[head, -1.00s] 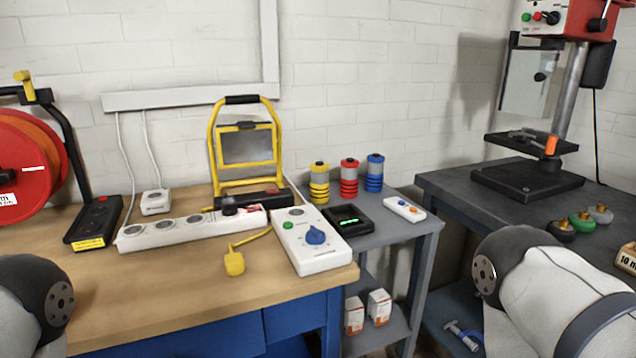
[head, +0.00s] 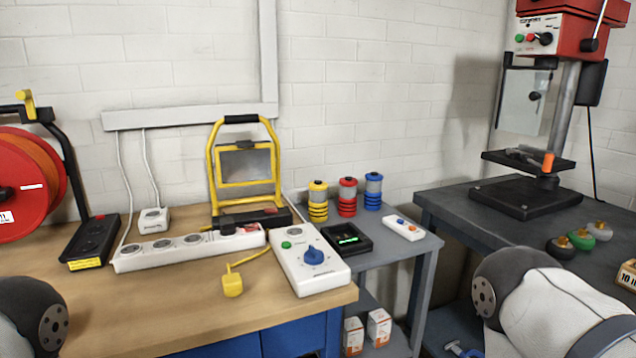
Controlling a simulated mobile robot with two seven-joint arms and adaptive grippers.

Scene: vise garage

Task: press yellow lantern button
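A yellow lantern (head: 318,201) stands upright on the grey side table (head: 385,252), at the left of a row with a red lantern (head: 347,198) and a blue lantern (head: 373,191). It is a short, banded cylinder with a grey middle; its button is too small to make out. A yellow-framed work light (head: 245,166) stands on the wooden bench to its left. Only rounded links of my arms show at the lower left and lower right. Neither of my grippers is in view.
A power strip (head: 188,249), a white box with a blue knob (head: 310,268) and a yellow plug (head: 232,284) lie on the wooden bench (head: 130,310). A black tray (head: 347,240) and a white remote (head: 403,228) lie before the lanterns. A drill press (head: 565,95) stands at right.

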